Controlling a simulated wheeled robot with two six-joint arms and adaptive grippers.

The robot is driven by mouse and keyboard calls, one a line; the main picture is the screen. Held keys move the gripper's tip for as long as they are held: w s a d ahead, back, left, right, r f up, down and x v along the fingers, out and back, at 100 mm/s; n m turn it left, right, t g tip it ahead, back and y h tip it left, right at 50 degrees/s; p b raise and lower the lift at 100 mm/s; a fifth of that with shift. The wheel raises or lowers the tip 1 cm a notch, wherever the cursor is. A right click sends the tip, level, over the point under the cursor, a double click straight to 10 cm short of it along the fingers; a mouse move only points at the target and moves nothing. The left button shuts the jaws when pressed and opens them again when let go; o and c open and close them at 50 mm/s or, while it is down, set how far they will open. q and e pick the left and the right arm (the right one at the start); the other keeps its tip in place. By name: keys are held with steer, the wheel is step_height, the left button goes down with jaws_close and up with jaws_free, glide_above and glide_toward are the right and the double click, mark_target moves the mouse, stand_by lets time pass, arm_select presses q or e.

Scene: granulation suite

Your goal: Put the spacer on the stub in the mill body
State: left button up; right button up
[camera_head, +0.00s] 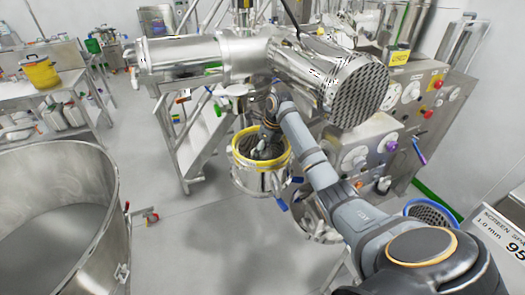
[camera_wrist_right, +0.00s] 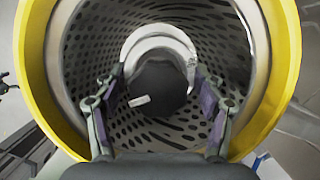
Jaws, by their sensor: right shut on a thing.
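The mill body (camera_head: 252,180) is a steel pot with a yellow rim, in the middle of the head view. My right gripper (camera_head: 265,150) reaches down into its mouth. In the right wrist view a pale ring, likely the spacer (camera_wrist_right: 163,42), sits between the purple-padded fingers of my right gripper (camera_wrist_right: 160,103), which is shut on it. A dark round piece (camera_wrist_right: 160,75) shows within the ring, likely the stub; I cannot tell whether the ring is around it or above it. The perforated screen wall (camera_wrist_right: 95,45) surrounds them. My left gripper is out of view.
A large steel bowl (camera_head: 105,215) stands at the left. Steel machinery (camera_head: 225,55) hangs over behind the mill body, and a control panel (camera_head: 410,110) stands at the right. A blue-rimmed basket (camera_head: 432,212) is at the lower right.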

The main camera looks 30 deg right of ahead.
mark_target(270, 157)
steer(key=o, duration=1.8)
steer(key=shift+a, duration=0.1)
steer(key=shift+o, duration=0.2)
steer(key=shift+r, duration=0.1)
steer(key=v, duration=1.1)
steer(key=shift+r, duration=0.4)
steer(key=shift+s+f, duration=0.1)
steer(key=shift+f, duration=0.05)
